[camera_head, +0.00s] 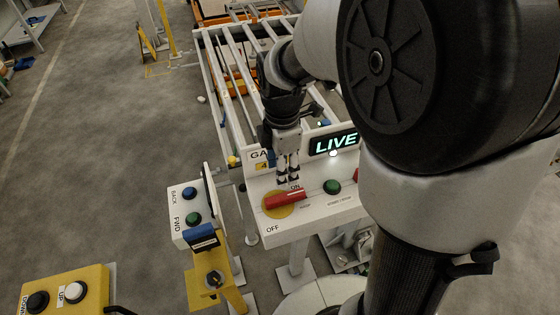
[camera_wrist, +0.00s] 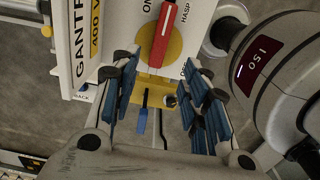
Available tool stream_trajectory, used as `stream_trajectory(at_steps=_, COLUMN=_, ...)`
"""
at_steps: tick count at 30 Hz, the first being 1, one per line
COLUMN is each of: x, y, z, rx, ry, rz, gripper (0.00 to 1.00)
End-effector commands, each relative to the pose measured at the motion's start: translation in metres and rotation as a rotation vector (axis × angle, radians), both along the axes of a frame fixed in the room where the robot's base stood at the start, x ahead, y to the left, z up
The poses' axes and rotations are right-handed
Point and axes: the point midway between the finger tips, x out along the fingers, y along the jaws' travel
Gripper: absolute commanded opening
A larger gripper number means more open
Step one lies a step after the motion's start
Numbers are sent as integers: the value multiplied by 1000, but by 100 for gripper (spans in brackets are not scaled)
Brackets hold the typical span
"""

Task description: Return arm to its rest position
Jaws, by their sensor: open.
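My gripper (camera_head: 287,172) is just above the slanted front of the white control panel (camera_head: 318,213) in the head view. It also shows in the wrist view (camera_wrist: 166,90), with its blue-padded fingers apart and nothing between them. A red switch handle (camera_head: 286,198) on a yellow disc lies just below the fingertips; it also shows in the wrist view (camera_wrist: 161,36). Whether the fingers touch the handle I cannot tell. My arm reaches down from the upper right and hides part of the panel.
A lit LIVE sign (camera_head: 335,142) and a green button (camera_head: 332,187) are on the panel. A white box with BACK and FWD buttons (camera_head: 190,211) stands left. A yellow box (camera_head: 62,293) is at lower left. A roller conveyor (camera_head: 224,60) runs behind.

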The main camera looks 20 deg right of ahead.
Motion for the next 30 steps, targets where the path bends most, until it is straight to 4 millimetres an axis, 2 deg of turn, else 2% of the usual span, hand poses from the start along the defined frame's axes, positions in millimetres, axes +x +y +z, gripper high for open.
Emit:
stream_trajectory(at_steps=12, x=0, y=0, z=0, rx=0, ry=-1, rz=-3, gripper=42)
stream_trajectory(at_steps=16, x=-8, y=1, z=10, rx=0, ry=-27, rz=-84, gripper=42)
stream_trajectory(at_steps=20, x=-32, y=3, z=32, rx=13, ry=-93, rz=-319, gripper=42)
stream_trajectory(at_steps=24, x=-70, y=5, z=54, rx=59, ry=-180, rz=-669, gripper=42)
stream_trajectory(at_steps=30, x=-124, y=7, z=66, rx=177, ry=-275, rz=-1154, gripper=42)
